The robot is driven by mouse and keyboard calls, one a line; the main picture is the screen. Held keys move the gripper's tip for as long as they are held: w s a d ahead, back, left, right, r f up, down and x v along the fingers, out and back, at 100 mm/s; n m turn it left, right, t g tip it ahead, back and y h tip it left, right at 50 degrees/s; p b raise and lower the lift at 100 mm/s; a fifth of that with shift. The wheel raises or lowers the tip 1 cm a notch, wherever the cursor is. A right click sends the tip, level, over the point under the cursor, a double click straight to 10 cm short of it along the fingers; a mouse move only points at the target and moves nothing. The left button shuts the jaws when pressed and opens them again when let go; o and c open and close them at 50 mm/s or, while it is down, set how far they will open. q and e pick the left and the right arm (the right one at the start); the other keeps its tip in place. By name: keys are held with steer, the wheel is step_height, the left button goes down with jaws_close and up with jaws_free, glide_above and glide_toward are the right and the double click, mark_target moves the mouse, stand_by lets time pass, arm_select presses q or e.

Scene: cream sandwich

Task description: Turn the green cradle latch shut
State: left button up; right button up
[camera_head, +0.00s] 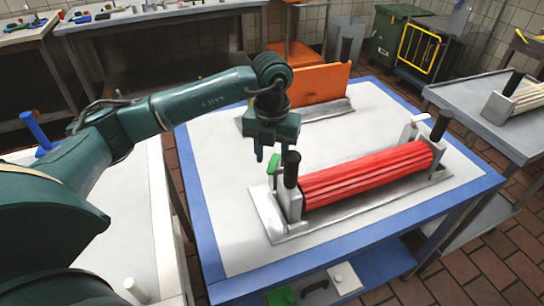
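A red ribbed roller (368,175) lies in a grey metal cradle (262,212) on the blue-edged table. Black handles stick up at both ends. A small green latch (273,165) stands at the cradle's left end, beside the near black handle (291,170). A white latch-like piece (409,131) is at the far right end. My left gripper (270,154) points down just above and behind the green latch; its fingers look apart with nothing between them. I cannot tell whether a finger touches the latch. My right gripper is not in view.
An orange panel (322,84) stands on a metal base behind my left gripper. The white tabletop (215,170) is clear left of the cradle. A grey side table (480,105) holds another cradle at right. A green block (281,297) and white block (345,279) lie on the lower shelf.

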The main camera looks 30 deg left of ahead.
arm_select(q)
steer(key=shift+f, duration=0.75)
steer(key=shift+c, duration=0.3)
jaws_close()
